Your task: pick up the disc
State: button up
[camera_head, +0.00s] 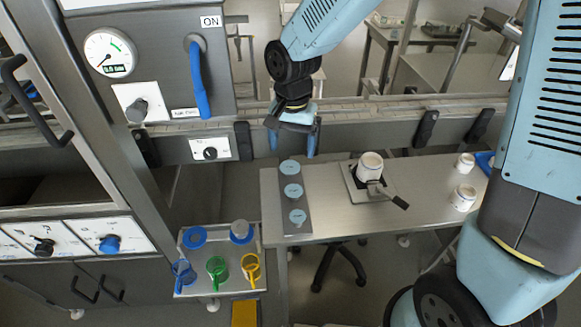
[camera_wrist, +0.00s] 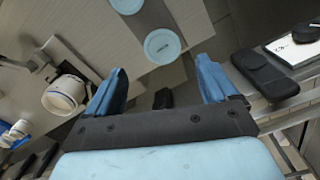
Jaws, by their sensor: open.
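Light blue discs lie in a row on a dark grey strip (camera_head: 303,231) on the steel table: a far disc (camera_head: 289,167), a middle disc (camera_head: 293,190) and a near disc (camera_head: 298,216). My gripper (camera_head: 292,148) is open and empty, with its blue fingers just beyond the far disc in the head view. In the wrist view, one disc (camera_wrist: 162,45) lies beyond the gap between the fingertips of my gripper (camera_wrist: 162,70), apart from them. Part of another disc (camera_wrist: 127,4) shows at the top edge. I cannot tell the exact height of the fingers above the table.
A white container (camera_head: 370,165) stands on a square plate with a dark handle right of the strip. White cups (camera_head: 463,198) stand farther right. A tray (camera_head: 223,281) with coloured jugs is at lower left. The conveyor's side (camera_head: 360,132) runs behind the gripper.

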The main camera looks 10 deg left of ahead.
aim_at(290, 167)
jog(key=f, duration=0.3)
jog(key=shift+s+a+f, duration=0.2)
jog(key=shift+a+f, duration=0.05)
jog(key=shift+a, duration=0.05)
jog(key=shift+f, duration=0.7)
jog(key=shift+f, duration=0.25)
jog(key=shift+c, duration=0.4)
jog(key=c, duration=1.1)
